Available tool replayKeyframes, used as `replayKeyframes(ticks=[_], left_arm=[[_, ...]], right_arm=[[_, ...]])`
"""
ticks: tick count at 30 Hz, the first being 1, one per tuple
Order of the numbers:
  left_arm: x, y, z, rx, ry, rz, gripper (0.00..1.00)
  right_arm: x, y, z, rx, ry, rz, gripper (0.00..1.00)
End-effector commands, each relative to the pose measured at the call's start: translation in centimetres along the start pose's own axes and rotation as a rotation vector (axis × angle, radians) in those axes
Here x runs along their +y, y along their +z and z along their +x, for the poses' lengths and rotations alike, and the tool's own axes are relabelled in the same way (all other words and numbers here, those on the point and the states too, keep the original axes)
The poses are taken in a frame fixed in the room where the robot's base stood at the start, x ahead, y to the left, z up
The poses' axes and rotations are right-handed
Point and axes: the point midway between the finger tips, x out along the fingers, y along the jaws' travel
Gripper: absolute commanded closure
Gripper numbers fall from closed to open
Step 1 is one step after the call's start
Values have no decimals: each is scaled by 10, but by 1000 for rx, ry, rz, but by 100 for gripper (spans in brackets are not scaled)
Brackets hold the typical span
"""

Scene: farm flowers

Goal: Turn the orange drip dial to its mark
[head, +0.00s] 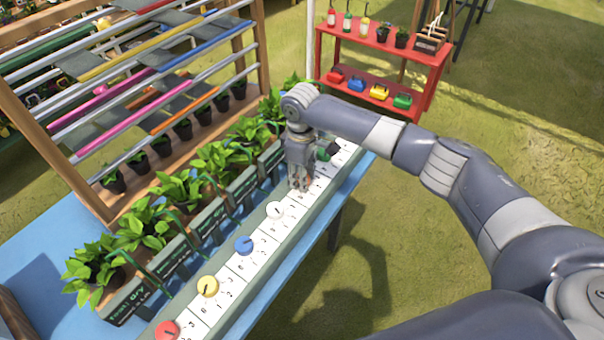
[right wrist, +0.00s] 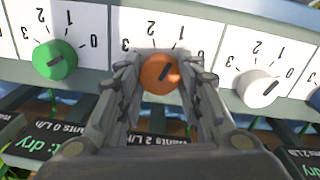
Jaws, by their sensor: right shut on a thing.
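The orange dial (right wrist: 157,75) is on a white scale panel with printed numbers, in the middle of the right wrist view. Its dark pointer line slants up and right in that view, toward the 0 and 1 side of its scale. My right gripper (right wrist: 163,82) is shut on the dial, with a finger on each side of it. In the head view, my right gripper (head: 299,186) reaches down onto the dial strip and hides most of the orange dial. A dark label reading about 2 L/h is partly hidden behind the gripper. My left gripper is not in view.
A green dial (right wrist: 55,60) and a white dial (right wrist: 258,88) flank the orange one. Blue (head: 244,245), yellow (head: 208,286) and red (head: 167,330) dials sit nearer. Potted plants (head: 180,190) line the strip. A red shelf (head: 385,55) stands behind. Grass lies open at right.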

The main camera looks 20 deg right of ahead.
Motion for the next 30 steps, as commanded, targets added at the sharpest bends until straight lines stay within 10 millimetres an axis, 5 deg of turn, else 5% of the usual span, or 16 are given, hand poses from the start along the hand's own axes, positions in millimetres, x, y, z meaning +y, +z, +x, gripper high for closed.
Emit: replayKeyframes(ticks=[18, 30], left_arm=[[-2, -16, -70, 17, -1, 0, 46], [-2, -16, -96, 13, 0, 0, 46]], right_arm=[[-2, 0, -5, -12, -5, 390, 90], [-1, -1, -2, -16, -3, 633, 90]])
